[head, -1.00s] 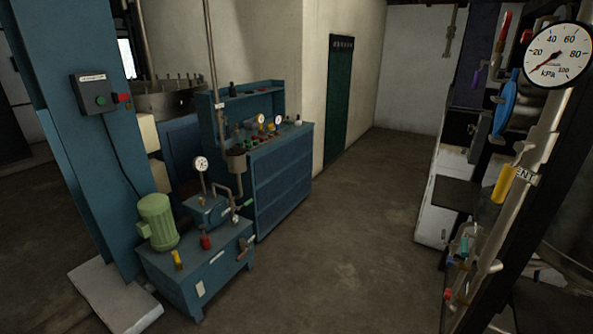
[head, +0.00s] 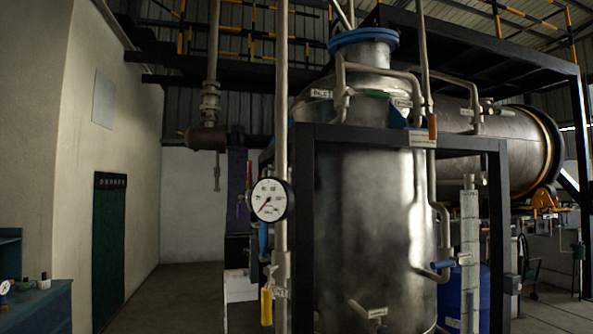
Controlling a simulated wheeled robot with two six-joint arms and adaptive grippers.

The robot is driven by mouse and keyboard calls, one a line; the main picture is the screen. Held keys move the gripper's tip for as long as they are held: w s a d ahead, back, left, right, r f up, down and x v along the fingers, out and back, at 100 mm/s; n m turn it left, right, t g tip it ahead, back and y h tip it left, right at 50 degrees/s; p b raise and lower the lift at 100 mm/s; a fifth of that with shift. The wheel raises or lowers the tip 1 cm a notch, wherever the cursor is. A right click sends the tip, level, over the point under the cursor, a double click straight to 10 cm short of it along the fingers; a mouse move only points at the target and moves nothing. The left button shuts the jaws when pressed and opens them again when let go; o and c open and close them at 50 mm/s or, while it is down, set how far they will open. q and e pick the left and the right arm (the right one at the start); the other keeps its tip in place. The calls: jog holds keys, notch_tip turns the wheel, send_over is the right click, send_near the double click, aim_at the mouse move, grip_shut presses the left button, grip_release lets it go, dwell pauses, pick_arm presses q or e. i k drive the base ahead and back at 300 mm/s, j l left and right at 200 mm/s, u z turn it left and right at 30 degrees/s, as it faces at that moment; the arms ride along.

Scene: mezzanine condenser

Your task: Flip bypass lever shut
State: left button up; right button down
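I cannot tell which handle is the bypass lever; the small labels are mostly unreadable. A yellow lever (head: 267,305) hangs down on the vertical pipe left of a big steel vessel (head: 365,220). A blue-ended handle (head: 443,265) sticks out at the vessel's lower right. An orange-red handle (head: 432,127) stands upright on a pipe at the vessel's upper right. Purple and blue handles (head: 263,238) show partly behind the gauge. Neither of my grippers is in view.
A round white gauge (head: 270,200) is on the vertical pipe. A black frame (head: 497,230) surrounds the vessel. A blue drum (head: 480,295) stands behind at right. A blue bench (head: 40,305) is at lower left. Open floor (head: 165,290) lies between bench and vessel.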

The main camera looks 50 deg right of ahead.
aim_at(431, 117)
jog(key=z, duration=2.4)
jog(key=i+j, duration=0.7)
jog(key=i+j+z, duration=0.1)
jog(key=z, duration=0.15)
jog(key=i+j+z, duration=0.1)
jog(key=z, duration=1.15)
